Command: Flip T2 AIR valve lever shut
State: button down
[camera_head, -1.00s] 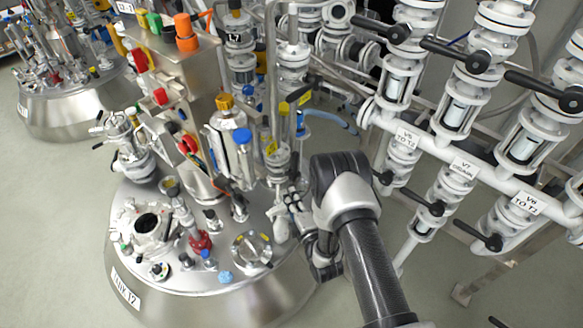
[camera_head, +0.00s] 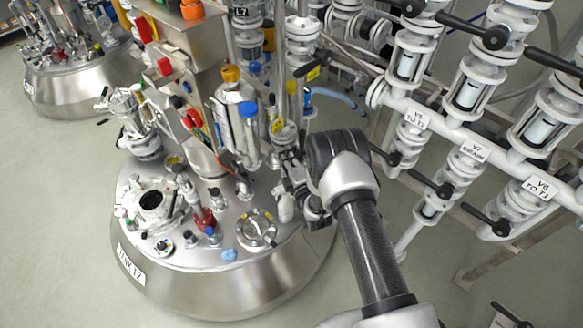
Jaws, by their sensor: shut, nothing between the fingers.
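The steel tank marked T2 (camera_head: 215,285) stands at the lower left, its lid crowded with fittings. My gripper (camera_head: 291,172) is at the right rear edge of the lid, small, dark and partly hidden by my wrist and the pipework. It is shut and empty, close to the upright pipes there; I cannot tell whether it touches anything. A yellow tag (camera_head: 313,73) hangs on this pipework, with a blue hose (camera_head: 335,97) behind it. I cannot pick out the T2 AIR lever or read an AIR label.
A yellow-capped steel cylinder (camera_head: 240,115) and a steel box (camera_head: 180,38) rise over the lid. Another tank (camera_head: 75,85) stands far left. Grey floor lies between.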

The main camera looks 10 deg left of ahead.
aim_at(300, 144)
jog(key=shift+w+d+b, duration=0.3)
jog(key=shift+w+d, duration=1.05)
jog(key=shift+w, duration=0.2)
jog(key=shift+w, duration=0.1)
jog(key=shift+w+d+r+m, duration=0.15)
jog(key=shift+d+r+m, duration=0.05)
jog(key=shift+m, duration=0.2)
